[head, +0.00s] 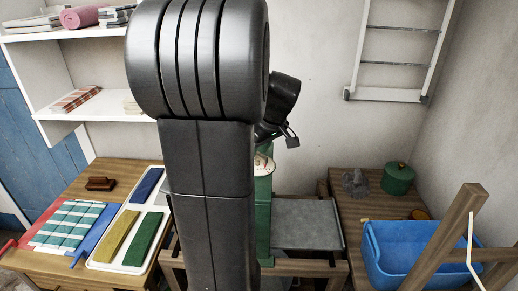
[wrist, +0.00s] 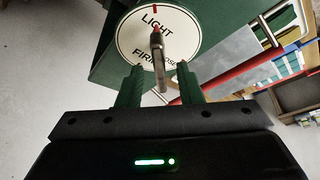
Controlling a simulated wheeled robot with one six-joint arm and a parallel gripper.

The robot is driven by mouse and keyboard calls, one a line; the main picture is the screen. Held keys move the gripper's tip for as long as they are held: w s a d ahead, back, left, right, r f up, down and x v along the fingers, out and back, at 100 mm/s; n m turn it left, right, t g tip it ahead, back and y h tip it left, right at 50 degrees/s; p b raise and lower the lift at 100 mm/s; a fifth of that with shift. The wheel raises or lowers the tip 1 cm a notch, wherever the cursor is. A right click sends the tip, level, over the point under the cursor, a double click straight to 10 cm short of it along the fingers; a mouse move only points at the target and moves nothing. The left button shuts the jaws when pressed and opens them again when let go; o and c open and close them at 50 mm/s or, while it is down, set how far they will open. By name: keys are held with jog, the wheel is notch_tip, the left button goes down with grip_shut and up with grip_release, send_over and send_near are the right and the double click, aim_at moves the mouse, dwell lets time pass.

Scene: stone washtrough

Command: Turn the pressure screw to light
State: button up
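The pressure screw's round white dial (head: 264,163) sits on top of a green post, partly hidden behind my arm in the head view. In the wrist view the dial (wrist: 182,32) reads LIGHT at the top and FIRM lower down; another word is partly covered. A metal handle (wrist: 157,52) with a red tip stands over the dial, its red end near LIGHT. My gripper (wrist: 160,68) is open, its two green fingers apart. The handle's lower end appears between them, touching neither finger visibly. In the head view the fingers are not clearly seen.
A grey board (head: 307,223) lies right of the post. A blue tub (head: 400,252) stands at the right behind a wooden bar (head: 440,240). A green pot (head: 397,178) is on the right bench. A white tray (head: 152,222) with folded cloths is at left.

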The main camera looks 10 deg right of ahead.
jog(key=b+v, duration=0.1)
jog(key=v, duration=1.3)
jog(key=shift+f, duration=0.15)
jog(key=p+x, duration=0.1)
jog(key=x, duration=1.2)
jog(key=shift+w+a+f, duration=0.1)
jog(key=shift+w+f, duration=0.05)
jog(key=shift+f, duration=0.15)
